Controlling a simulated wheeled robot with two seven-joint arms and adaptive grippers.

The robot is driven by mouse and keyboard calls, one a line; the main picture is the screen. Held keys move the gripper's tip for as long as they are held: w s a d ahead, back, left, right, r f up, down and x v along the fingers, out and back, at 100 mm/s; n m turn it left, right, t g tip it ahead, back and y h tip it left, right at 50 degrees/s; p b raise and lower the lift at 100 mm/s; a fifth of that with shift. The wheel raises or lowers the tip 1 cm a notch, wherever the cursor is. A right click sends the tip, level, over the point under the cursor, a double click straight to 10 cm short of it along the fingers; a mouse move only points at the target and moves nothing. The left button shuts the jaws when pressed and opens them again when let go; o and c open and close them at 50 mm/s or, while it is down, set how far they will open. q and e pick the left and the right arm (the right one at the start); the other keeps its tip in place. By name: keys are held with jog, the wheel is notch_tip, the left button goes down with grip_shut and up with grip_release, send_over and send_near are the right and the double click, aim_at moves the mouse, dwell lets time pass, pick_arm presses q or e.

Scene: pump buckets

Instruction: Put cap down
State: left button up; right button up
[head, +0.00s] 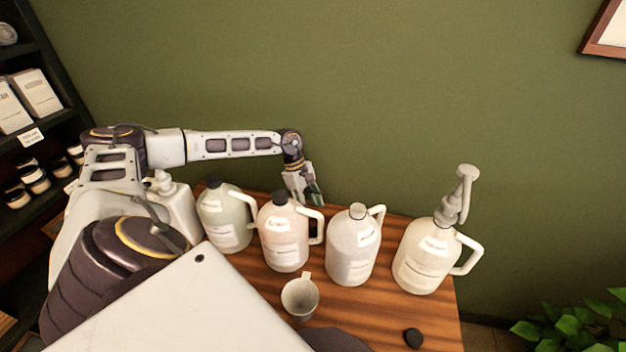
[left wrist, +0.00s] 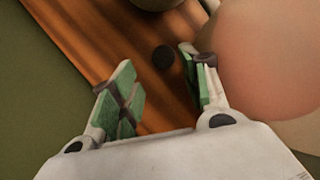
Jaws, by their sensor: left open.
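A black cap (left wrist: 163,57) lies on the wooden table in the left wrist view, between and just beyond my left fingertips, apart from both. My left gripper (head: 305,198) is open and empty, pointing down behind the pink jug (head: 284,236); its green-padded fingers (left wrist: 160,88) also show in the left wrist view. That cap is hidden in the head view. Another black cap (head: 413,338) lies near the table's front right. The white jug (head: 354,246) has an open neck with no cap. My right gripper is out of view.
A dark-capped greenish jug (head: 226,222) stands left of the pink one. A jug with a tall pump (head: 424,258) stands at the right. A mug (head: 300,297) stands in front. The green wall (head: 400,90) is close behind the table.

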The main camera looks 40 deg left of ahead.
pick_arm(q)
jog(key=shift+v, duration=0.9)
jog(key=shift+w, duration=0.1)
